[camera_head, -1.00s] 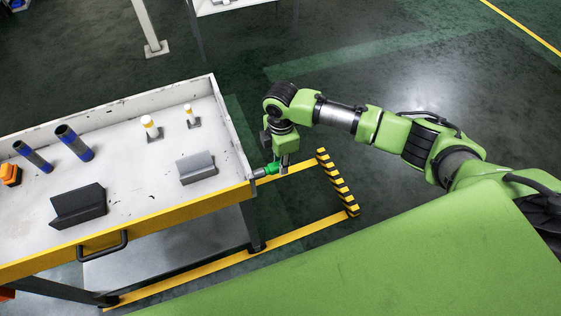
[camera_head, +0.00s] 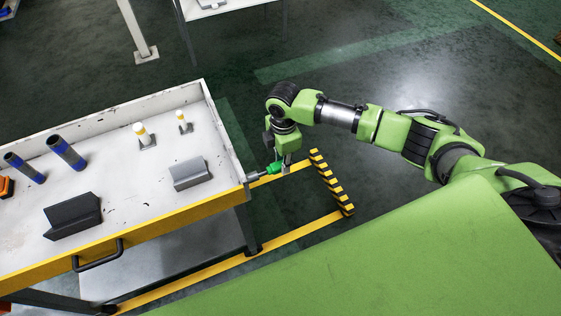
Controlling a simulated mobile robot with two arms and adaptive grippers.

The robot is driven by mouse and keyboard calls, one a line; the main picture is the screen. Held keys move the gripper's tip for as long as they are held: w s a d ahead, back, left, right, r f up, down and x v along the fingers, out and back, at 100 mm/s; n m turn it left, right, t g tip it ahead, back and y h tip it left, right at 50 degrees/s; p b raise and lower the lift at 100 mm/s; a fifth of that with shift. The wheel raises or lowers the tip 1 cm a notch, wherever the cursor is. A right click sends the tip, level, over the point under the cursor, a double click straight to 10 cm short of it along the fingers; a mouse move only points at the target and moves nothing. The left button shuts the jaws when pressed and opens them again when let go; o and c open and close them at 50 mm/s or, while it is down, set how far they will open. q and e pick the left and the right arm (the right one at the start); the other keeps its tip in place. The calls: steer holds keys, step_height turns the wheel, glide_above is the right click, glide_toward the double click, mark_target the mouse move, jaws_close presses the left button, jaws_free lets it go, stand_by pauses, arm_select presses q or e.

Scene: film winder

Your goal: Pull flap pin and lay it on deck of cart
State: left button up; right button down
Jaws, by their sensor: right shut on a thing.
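The flap pin, with a green grip (camera_head: 275,168) and a grey shaft (camera_head: 258,175), is at the right end of the cart, by its front corner. My right gripper (camera_head: 286,168) is shut on the green grip, just outside the cart's end wall (camera_head: 225,135). The shaft points left towards the corner; I cannot tell whether its tip is still in the cart or just clear of it. The cart's white deck (camera_head: 120,180) lies to the left of the gripper. My left gripper is not in view.
On the deck stand a grey block (camera_head: 190,173), a dark angled block (camera_head: 73,215), two dark tubes with blue bands (camera_head: 66,152) and two yellow-topped white posts (camera_head: 141,133). Bare deck shows between them. A black handle (camera_head: 97,257) sticks out in front.

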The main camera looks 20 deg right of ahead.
steer(key=shift+d, duration=0.1)
steer(key=shift+d+p, duration=0.65)
steer(key=shift+d, duration=0.85)
steer(key=shift+w, duration=0.1)
